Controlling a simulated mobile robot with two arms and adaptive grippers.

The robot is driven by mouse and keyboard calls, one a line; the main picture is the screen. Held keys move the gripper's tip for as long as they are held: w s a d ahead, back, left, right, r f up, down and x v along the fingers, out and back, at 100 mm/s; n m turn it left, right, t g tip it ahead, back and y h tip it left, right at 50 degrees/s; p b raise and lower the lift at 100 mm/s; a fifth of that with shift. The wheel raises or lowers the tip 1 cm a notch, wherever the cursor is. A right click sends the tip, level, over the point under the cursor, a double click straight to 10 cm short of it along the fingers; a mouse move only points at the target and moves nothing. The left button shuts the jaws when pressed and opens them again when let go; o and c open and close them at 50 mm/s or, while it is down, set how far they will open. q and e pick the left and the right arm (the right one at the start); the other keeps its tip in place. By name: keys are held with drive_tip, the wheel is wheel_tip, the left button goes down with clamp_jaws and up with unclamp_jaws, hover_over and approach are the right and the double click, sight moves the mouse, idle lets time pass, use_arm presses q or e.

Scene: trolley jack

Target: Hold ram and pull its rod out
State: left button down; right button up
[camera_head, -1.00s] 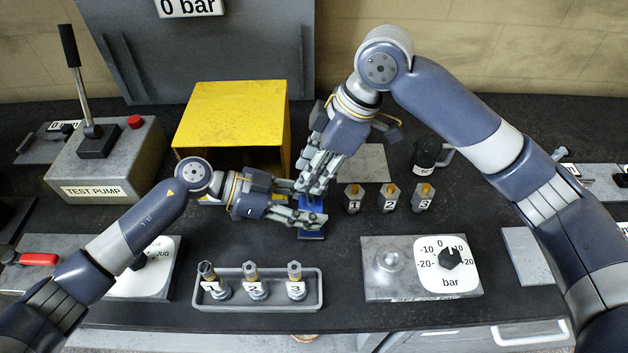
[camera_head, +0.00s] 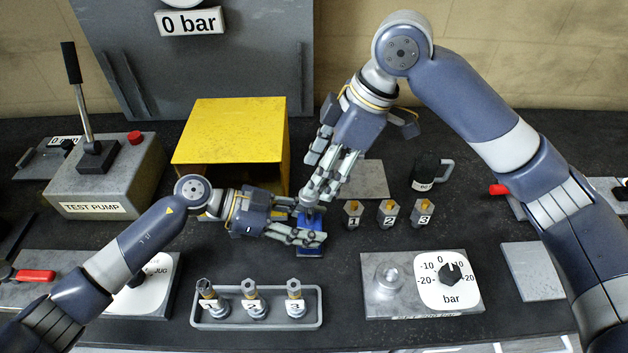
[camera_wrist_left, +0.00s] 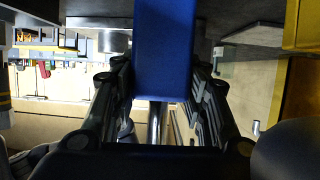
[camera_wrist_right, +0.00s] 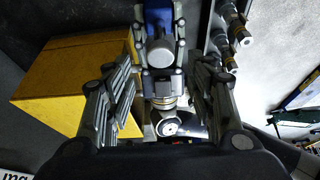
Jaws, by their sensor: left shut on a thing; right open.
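The blue ram (camera_head: 311,252) stands near the middle of the bench, in front of the yellow box. My left gripper (camera_head: 308,222) is shut on the ram's blue body from the left. In the left wrist view, the blue body (camera_wrist_left: 165,50) fills the space between the fingers, and a silver rod (camera_wrist_left: 155,122) shows beyond it. My right gripper (camera_head: 315,198) points down just above the ram and is open. In the right wrist view, the ram's round grey end (camera_wrist_right: 160,52) lies between the spread fingers and looks clear of both. Contact is hard to judge.
The yellow box (camera_head: 232,125) is close behind the grippers. Several numbered fittings stand at right (camera_head: 387,212) and in a grey tray (camera_head: 258,325) in front. A black mug (camera_head: 425,172), a dial panel (camera_head: 448,280) and the test pump (camera_head: 105,180) stand around.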

use_arm(q)
drive_tip(key=shift+s, duration=0.1)
use_arm(e)
drive_tip(key=v, duration=0.7)
drive_tip(key=shift+r, duration=0.25)
drive_tip(key=shift+d, duration=0.1)
use_arm(q)
drive_tip(key=c, duration=0.8)
unclamp_jaws()
drive_tip(key=shift+c, duration=0.2)
